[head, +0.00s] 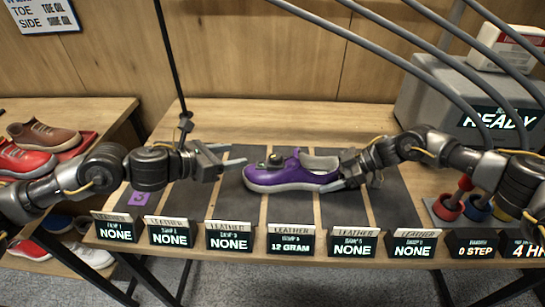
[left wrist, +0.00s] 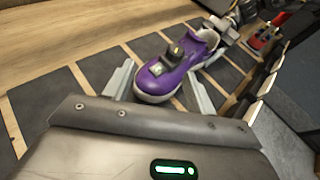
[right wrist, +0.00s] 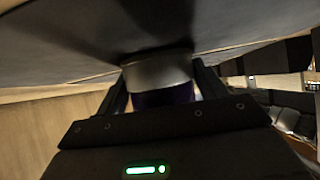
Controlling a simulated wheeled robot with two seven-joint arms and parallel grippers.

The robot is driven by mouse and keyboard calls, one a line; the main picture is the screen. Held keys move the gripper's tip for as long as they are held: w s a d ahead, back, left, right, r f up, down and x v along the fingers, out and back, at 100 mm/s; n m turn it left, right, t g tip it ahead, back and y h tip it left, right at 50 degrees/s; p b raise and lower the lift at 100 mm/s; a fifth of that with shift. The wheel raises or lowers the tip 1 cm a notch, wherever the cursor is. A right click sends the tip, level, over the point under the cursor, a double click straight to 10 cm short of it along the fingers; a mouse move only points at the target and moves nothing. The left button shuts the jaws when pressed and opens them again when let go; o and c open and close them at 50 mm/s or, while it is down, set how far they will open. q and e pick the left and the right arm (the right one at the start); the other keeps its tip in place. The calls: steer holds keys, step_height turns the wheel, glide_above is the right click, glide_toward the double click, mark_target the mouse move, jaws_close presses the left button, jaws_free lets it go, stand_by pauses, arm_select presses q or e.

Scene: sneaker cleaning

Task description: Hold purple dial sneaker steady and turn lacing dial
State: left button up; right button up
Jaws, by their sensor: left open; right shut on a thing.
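The purple sneaker (head: 290,174) lies on the dark mat strips in the middle of the bench, toe to the left. It also shows in the left wrist view (left wrist: 173,75). Its lacing dial (head: 275,160) is a dark knob on top, near the tongue. My right gripper (head: 345,177) is shut on the sneaker's heel end; in the right wrist view (right wrist: 162,85) its fingers flank the heel. My left gripper (head: 232,156) is open and empty, just left of the toe. In the left wrist view its fingers (left wrist: 158,90) stand either side of the toe, at a distance I cannot tell.
Several label displays (head: 290,243) line the bench's front edge. A grey machine reading READY (head: 430,105) stands at the back right, with coloured pots (head: 448,208) before it. A shelf at left holds other shoes (head: 45,135).

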mark_target(272, 157)
arm_select(q)
steer(key=shift+m+g+h, duration=0.3)
steer(key=shift+m, duration=0.2)
steer(key=x, duration=0.4)
steer(key=s+d+x, duration=0.1)
steer(key=x, duration=0.3)
steer(key=s+x, duration=0.1)
steer(key=x, duration=0.3)
steer(key=shift+w+d+f, duration=0.1)
steer(key=shift+d+f, duration=0.1)
steer(key=shift+d, duration=0.2)
steer(key=c, duration=1)
